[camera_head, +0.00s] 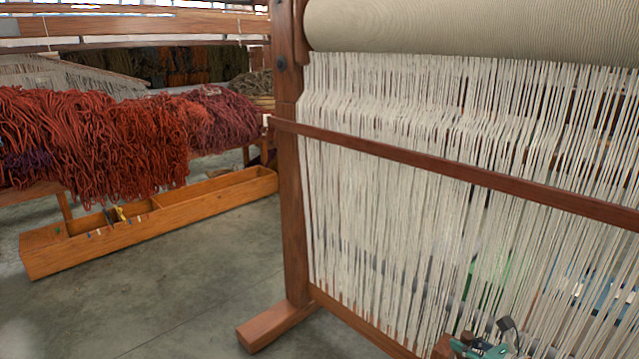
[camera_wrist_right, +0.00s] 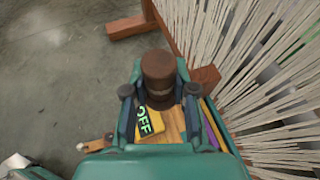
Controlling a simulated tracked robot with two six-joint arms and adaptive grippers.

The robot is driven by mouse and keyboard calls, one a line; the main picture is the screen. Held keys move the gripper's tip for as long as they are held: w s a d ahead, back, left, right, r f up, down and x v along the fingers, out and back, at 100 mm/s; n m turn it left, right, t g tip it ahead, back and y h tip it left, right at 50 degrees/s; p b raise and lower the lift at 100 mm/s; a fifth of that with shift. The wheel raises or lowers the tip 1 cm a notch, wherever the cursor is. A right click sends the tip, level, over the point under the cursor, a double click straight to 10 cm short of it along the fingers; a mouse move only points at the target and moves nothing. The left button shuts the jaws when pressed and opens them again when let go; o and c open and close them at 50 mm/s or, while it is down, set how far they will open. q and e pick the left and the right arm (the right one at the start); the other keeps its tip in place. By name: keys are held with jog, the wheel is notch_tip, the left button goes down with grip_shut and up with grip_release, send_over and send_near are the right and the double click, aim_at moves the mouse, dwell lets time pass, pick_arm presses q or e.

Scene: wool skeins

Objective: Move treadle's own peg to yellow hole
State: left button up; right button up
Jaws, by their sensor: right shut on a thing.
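My right gripper (camera_wrist_right: 159,93), teal with dark fingertips, is shut on a dark brown round peg (camera_wrist_right: 158,70), seen from above in the right wrist view. Below the peg is a wooden board with a yellow patch (camera_wrist_right: 152,121) lettered "OFF" and a purple strip (camera_wrist_right: 210,136) at its right. No yellow hole can be made out; the gripper and peg cover part of the board. In the head view my right gripper (camera_head: 488,347) shows at the bottom edge before the loom's threads; the peg is not clear there. My left gripper is out of view.
The loom's white warp threads (camera_wrist_right: 240,50) hang close on the right. Its wooden post (camera_head: 291,200) and foot (camera_head: 275,325) stand left of them. Red wool skeins (camera_head: 90,140) hang above a long wooden box (camera_head: 150,225). The grey floor between is clear.

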jog(key=s+a+r+n+g+y, duration=0.2)
jog(key=s+a+n+y, duration=0.15)
jog(key=s+a, duration=0.45)
jog(key=s+a+r+n+g+y, duration=0.1)
jog(key=s+a+n+g+y, duration=0.4)
jog(key=a, duration=0.6)
notch_tip(320, 180, up, 19)
jog(key=m+t+h+p, duration=0.1)
jog(key=t+h+p, duration=0.1)
jog(key=p, duration=2.2)
jog(key=shift+s+d+f+m, duration=0.2)
jog(key=shift+d+m, duration=0.1)
jog(key=shift+m, duration=0.05)
